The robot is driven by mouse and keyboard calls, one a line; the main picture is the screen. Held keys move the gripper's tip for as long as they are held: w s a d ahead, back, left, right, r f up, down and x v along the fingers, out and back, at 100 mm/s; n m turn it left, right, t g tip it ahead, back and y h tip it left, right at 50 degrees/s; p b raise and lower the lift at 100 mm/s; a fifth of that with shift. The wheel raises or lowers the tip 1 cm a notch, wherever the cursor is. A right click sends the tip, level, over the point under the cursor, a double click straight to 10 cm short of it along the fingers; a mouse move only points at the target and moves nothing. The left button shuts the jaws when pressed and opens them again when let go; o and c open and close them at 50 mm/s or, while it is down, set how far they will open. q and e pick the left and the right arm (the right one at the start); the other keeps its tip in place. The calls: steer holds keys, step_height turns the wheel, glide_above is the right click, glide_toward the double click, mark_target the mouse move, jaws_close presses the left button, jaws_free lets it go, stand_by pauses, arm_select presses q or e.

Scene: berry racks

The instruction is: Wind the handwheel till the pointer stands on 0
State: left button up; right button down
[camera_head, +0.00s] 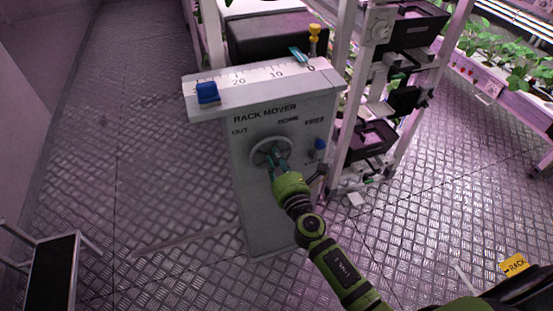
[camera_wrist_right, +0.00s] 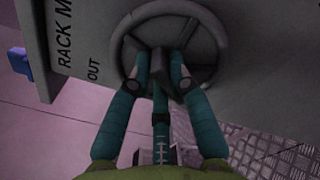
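The grey rack mover cabinet (camera_head: 255,190) stands upright in the head view, with a white scale (camera_head: 258,84) on top, marked 20, 10 and 0 toward the right. A teal pointer-like piece (camera_head: 298,54) lies at the scale's back edge between 10 and 0, nearer 0. A blue block (camera_head: 207,94) sits at the scale's left end. The round handwheel (camera_head: 253,150) is on the front panel, also in the right wrist view (camera_wrist_right: 122,50). My right gripper (camera_head: 273,158) has its teal fingers closed on both sides of the wheel's dark hub (camera_wrist_right: 160,66). My left gripper is out of view.
A yellow knob (camera_head: 314,36) stands behind the scale near 0. A blue switch (camera_head: 320,144) is right of the wheel. A rack frame (camera_head: 350,100) stands close right of the cabinet. Metal floor (camera_head: 150,180) is clear at left; a step stool (camera_head: 55,270) is lower left.

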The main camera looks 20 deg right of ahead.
steer(key=shift+m, duration=0.4)
steer(key=shift+d+f+m+b, duration=0.15)
steer(key=shift+m+b, duration=0.35)
steer(key=shift+m, duration=0.4)
steer(key=m+b, duration=0.1)
steer(key=m, duration=0.2)
steer(key=shift+d+m, duration=0.1)
steer(key=shift+m, duration=0.2)
steer(key=m, duration=0.5)
steer(key=shift+d+f+b, duration=0.15)
steer(key=shift+f+b, duration=0.05)
steer(key=shift+b, duration=0.1)
steer(key=shift+m, duration=0.3)
steer(key=c, duration=1.1)
jaws_free()
steer(key=shift+c, duration=0.2)
